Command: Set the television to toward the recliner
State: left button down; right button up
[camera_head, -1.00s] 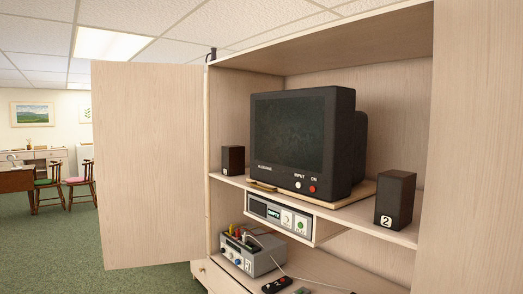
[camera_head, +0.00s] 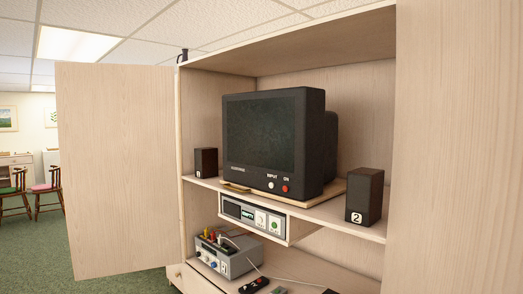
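The television (camera_head: 273,143) is a black CRT set on the upper shelf of a pale wood cabinet. Its dark screen (camera_head: 259,133) faces the front left of the picture. An INPUT button (camera_head: 271,185) and a red ON button (camera_head: 285,188) are on its lower front. It stands on a thin wooden board (camera_head: 327,191) with a darker piece (camera_head: 236,187) at its front left edge. No recliner shows. Neither of my grippers is in view.
Open cabinet doors stand at left (camera_head: 115,165) and right (camera_head: 455,150). Small speakers (camera_head: 206,162) (camera_head: 364,196) flank the television. Below are a player unit (camera_head: 254,217), a grey box with plugs (camera_head: 226,256) and a remote (camera_head: 254,285).

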aim_at(287, 136)
jog(key=i+j+z, duration=0.15)
jog(key=z, duration=0.3)
jog(key=i+j+z, duration=0.1)
jog(key=j+z, duration=0.15)
jog(key=z, duration=0.2)
jog(key=j+z, duration=0.2)
jog(key=z, duration=0.2)
jog(key=i+j+z, duration=0.1)
jog(key=j+z, duration=0.2)
jog(key=z, duration=0.15)
jog(key=j+z, duration=0.45)
jog(key=j, duration=0.15)
jog(key=j+z, duration=0.5)
jog(key=k+j+z, duration=0.2)
jog(key=j+z, duration=0.25)
jog(key=j, duration=0.15)
jog(key=j+z, duration=0.1)
jog(key=j, duration=0.25)
jog(key=i+j+z, duration=0.1)
jog(key=j, duration=0.3)
jog(key=j+u, duration=0.1)
jog(key=u, duration=0.8)
jog(key=i+u, duration=0.1)
jog(key=u, duration=0.35)
